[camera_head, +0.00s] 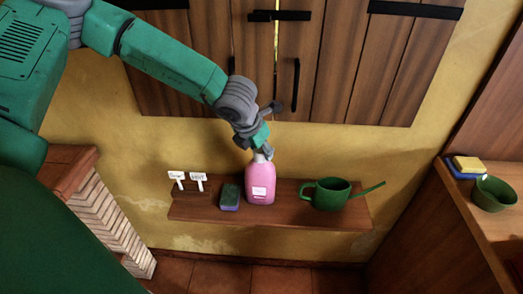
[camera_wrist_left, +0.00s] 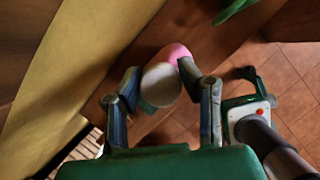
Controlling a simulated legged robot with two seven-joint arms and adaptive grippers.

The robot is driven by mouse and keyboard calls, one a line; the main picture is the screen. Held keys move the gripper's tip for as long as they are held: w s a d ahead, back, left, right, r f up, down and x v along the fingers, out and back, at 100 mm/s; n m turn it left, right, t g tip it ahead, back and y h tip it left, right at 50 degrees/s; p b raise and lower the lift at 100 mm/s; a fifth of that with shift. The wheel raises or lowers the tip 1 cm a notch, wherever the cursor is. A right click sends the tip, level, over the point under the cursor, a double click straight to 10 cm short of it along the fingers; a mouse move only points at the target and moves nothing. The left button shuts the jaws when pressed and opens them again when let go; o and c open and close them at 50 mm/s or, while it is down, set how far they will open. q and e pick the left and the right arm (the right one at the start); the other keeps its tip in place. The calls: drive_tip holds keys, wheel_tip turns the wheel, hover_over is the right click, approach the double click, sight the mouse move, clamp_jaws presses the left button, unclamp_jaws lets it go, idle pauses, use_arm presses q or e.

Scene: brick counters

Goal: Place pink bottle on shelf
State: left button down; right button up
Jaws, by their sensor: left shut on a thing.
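The pink bottle (camera_head: 260,181) with a white label stands upright at the wooden shelf (camera_head: 300,205) on the yellow wall, between a sponge and a watering can. My left gripper (camera_head: 262,153) comes down from above and is shut on the bottle's top. In the left wrist view the bottle (camera_wrist_left: 175,55) shows pink behind a pale round top, between the two fingers of the left gripper (camera_wrist_left: 160,85). Whether the bottle's base touches the shelf is hard to tell. My right gripper is not seen in the head view.
A green and blue sponge (camera_head: 230,197) sits left of the bottle, a green watering can (camera_head: 332,194) right of it. Small white signs (camera_head: 187,180) stand at the shelf's left end. Wooden shutters (camera_head: 300,60) hang above. A counter at right holds a green bowl (camera_head: 493,193) and sponges (camera_head: 466,166).

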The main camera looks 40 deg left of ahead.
use_arm(q)
drive_tip(key=shift+w+r, duration=0.1)
drive_tip(key=c, duration=1.1)
unclamp_jaws()
